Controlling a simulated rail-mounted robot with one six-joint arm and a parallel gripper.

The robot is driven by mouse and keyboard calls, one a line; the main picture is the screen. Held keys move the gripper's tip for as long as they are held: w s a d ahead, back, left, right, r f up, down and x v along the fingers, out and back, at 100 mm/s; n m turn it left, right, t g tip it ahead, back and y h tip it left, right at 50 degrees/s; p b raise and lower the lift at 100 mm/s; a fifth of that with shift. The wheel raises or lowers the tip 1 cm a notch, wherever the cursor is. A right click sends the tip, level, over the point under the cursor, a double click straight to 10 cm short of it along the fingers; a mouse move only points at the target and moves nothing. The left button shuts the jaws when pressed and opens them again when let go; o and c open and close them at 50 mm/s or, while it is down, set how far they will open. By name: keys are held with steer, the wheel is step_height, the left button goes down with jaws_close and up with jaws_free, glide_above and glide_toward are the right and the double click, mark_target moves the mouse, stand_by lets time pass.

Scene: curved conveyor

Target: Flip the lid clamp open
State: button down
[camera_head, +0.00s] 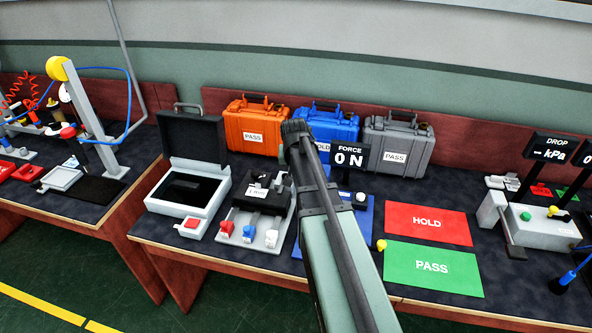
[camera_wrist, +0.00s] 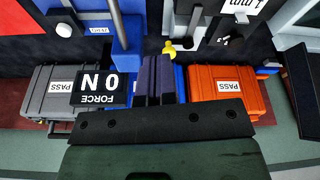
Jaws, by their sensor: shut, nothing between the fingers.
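I cannot tell for certain which part is the lid clamp. A yellow-tipped lever (camera_wrist: 170,47) shows just past my fingertips in the wrist view; a yellow knob (camera_head: 381,245) also shows right of my arm in the head view. A blue fixture (camera_head: 363,218) stands partly behind my arm. Left of it is a black block fixture (camera_head: 262,197) with a small white label and silvery metal parts on top. My gripper (camera_wrist: 160,58) is shut and empty, pointing at the bench. My arm hides its fingers in the head view.
Orange (camera_head: 254,138), blue (camera_head: 345,133) and grey (camera_head: 405,156) cases line the back. An open grey case (camera_head: 185,162) stands left. Flat red HOLD (camera_head: 426,221) and green PASS (camera_head: 433,267) areas lie clear at right.

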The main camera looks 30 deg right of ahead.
steer(key=shift+w+d+r+m+t, duration=0.1)
steer(key=shift+w+d+m+t, duration=0.1)
steer(key=shift+w, duration=0.35)
steer(key=shift+w+d+m+t, duration=0.1)
steer(key=shift+w+d+m, duration=0.1)
steer(key=shift+w, duration=0.3)
steer(key=w+d+f+b, duration=0.4)
steer(key=w+f+b, duration=0.1)
steer(key=f+b, duration=0.5)
steer(key=shift+w, duration=0.4)
steer(key=shift+d+n, duration=0.15)
steer(key=shift+n, duration=0.15)
